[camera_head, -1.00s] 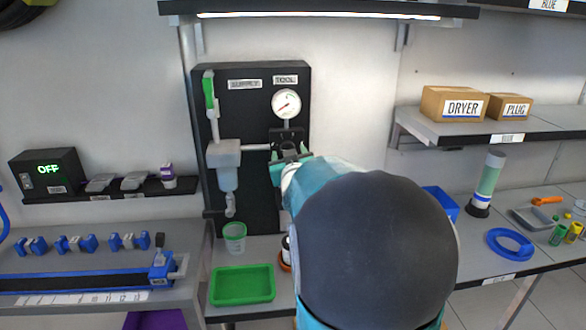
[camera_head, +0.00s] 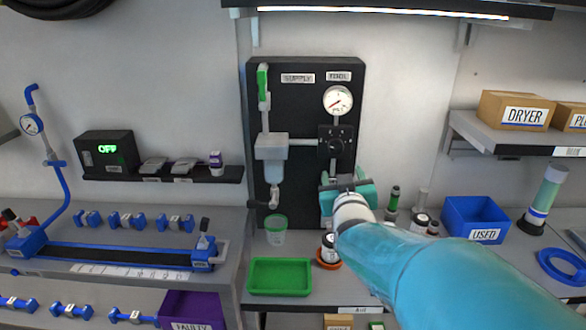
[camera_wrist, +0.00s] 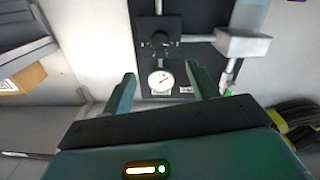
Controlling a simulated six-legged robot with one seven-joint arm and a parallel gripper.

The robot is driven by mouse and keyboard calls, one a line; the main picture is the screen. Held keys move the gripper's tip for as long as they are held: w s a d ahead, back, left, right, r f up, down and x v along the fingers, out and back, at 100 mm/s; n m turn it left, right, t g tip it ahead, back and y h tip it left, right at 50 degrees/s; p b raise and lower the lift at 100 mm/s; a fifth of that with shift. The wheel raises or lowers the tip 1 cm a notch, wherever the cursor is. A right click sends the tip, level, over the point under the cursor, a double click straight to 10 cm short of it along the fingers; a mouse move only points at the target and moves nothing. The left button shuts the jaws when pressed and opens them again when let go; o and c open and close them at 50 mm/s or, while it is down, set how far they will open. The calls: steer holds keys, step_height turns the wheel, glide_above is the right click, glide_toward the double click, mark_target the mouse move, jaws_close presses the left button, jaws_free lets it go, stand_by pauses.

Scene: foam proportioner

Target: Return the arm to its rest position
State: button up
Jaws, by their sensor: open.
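My gripper (camera_head: 346,186) is in front of the lower right part of the black panel (camera_head: 300,75), below the black knob block (camera_head: 337,140). In the wrist view my gripper's two green fingers (camera_wrist: 160,92) are apart with nothing between them. The round gauge (camera_wrist: 161,80) shows beyond the fingertips, with the knob block (camera_wrist: 160,42) past it. My teal arm reaches in from the lower right in the head view and hides part of the bench.
A blue USED bin (camera_head: 476,219) is to the right. A shelf with the DRYER box (camera_head: 515,110) juts out at upper right.

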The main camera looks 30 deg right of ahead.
stand_by(0.3)
steer(key=w+a+f+n+g+y, duration=0.15)
steer(key=a+y, duration=0.25)
steer(key=a, duration=0.5)
steer(key=s+a+f+n+g+y, duration=0.1)
steer(key=s+a+f+g+y, duration=0.2)
steer(key=s+a, duration=0.4)
steer(key=s+a+f+n+g+y, duration=0.2)
steer(key=s+a+g, duration=0.3)
steer(key=a, duration=0.7)
steer(key=s+f+y, duration=0.1)
steer(key=s, duration=0.1)
steer(key=shift+s+a+f, duration=0.25)
steer(key=shift+s+f, duration=0.1)
steer(key=shift+f, duration=0.05)
